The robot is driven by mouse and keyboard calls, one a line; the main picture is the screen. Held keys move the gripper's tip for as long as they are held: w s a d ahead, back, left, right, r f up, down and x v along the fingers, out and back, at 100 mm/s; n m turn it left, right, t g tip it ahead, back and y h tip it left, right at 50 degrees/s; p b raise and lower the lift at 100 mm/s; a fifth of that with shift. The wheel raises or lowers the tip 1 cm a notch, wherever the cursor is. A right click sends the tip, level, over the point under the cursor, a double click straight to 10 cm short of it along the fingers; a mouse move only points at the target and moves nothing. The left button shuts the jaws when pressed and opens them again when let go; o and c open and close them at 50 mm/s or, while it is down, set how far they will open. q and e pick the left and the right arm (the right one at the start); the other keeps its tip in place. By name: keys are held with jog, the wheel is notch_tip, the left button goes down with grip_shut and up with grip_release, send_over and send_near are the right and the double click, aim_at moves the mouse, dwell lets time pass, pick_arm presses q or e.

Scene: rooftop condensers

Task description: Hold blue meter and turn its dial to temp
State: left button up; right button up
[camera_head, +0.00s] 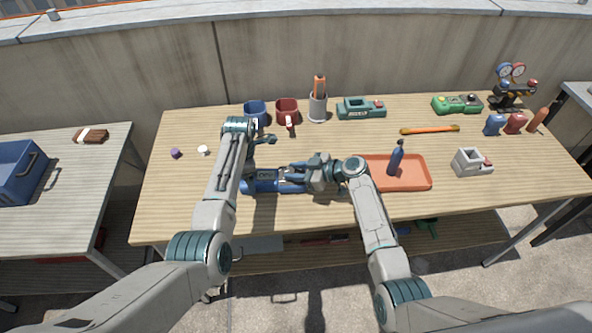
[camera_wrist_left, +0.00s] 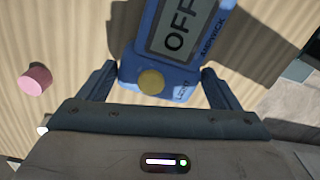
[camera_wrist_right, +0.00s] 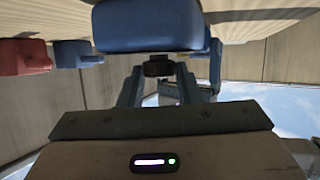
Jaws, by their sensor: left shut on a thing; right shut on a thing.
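The blue meter (camera_head: 262,187) is near the table's front edge, left of the orange tray. In the left wrist view the meter (camera_wrist_left: 190,45) has a grey display reading OFF and a round yellow part. My left gripper (camera_wrist_left: 152,85) is shut on the meter's body, one finger on each side. My right gripper (camera_head: 290,176) comes from the right, shut at the meter's end. In the right wrist view a dark knob, seemingly the dial (camera_wrist_right: 158,66), is between its fingertips, with the meter's blue body (camera_wrist_right: 150,25) in front. The dial's markings are not readable.
The orange tray (camera_head: 415,180) with a blue bottle (camera_head: 396,158) stands close to my right arm. A purple knob (camera_head: 175,153) and a white one (camera_head: 202,150) lie left.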

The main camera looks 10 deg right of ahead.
jog(key=m+t+h, duration=0.2)
jog(key=s+m+t, duration=0.1)
jog(key=m, duration=0.1)
jog(key=shift+a+t+h, duration=0.35)
jog(key=shift+t+h, duration=0.05)
jog(key=shift+a+f+m+t+h, duration=0.1)
jog(key=shift+m+t+h, duration=0.9)
jog(key=shift+m+h, duration=0.4)
jog(key=o, duration=1)
jog(key=shift+c, duration=0.2)
jog(key=v, duration=1.2)
